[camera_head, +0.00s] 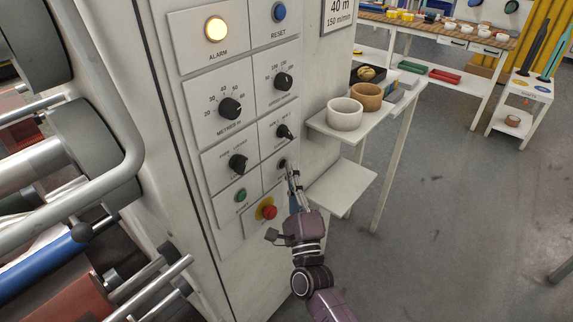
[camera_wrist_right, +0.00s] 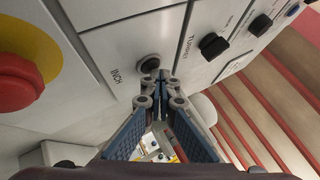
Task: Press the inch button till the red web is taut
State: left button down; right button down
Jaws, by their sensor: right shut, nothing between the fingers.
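The inch button (camera_wrist_right: 149,61), dark and round in a grey ring, sits on the grey control panel beside its INCH label. My right gripper (camera_wrist_right: 156,76) is shut and empty, its fingertips at the lower edge of the button. I cannot tell whether they touch it. In the head view the right gripper (camera_head: 290,171) reaches up to the panel and partly covers the button. A dull red surface (camera_head: 50,290), perhaps the red web or its roll, shows at the lower left among rollers; I cannot tell how taut it is. My left gripper is out of view.
A red stop button (camera_head: 269,212) on yellow lies just below the inch button, with a green button (camera_head: 240,195) to its left. Black knobs (camera_head: 284,131) are above. The amber alarm lamp (camera_head: 215,29) is lit. A white shelf (camera_head: 340,186) stands close at right.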

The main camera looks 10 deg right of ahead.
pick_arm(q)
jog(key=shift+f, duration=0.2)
pick_arm(e)
jog(key=shift+s+f, duration=0.1)
jog(key=shift+f, duration=0.1)
jog(key=shift+s+d+f, duration=0.1)
jog(key=shift+s+d, duration=0.15)
jog(key=shift+s, duration=0.3)
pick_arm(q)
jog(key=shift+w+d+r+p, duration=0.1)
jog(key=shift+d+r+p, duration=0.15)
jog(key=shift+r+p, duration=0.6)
pick_arm(e)
jog(key=s+d, duration=0.1)
jog(key=s, duration=0.1)
jog(key=s+d, duration=0.2)
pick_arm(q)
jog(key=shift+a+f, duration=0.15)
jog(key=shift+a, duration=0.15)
pick_arm(e)
jog(key=shift+w+a, duration=0.1)
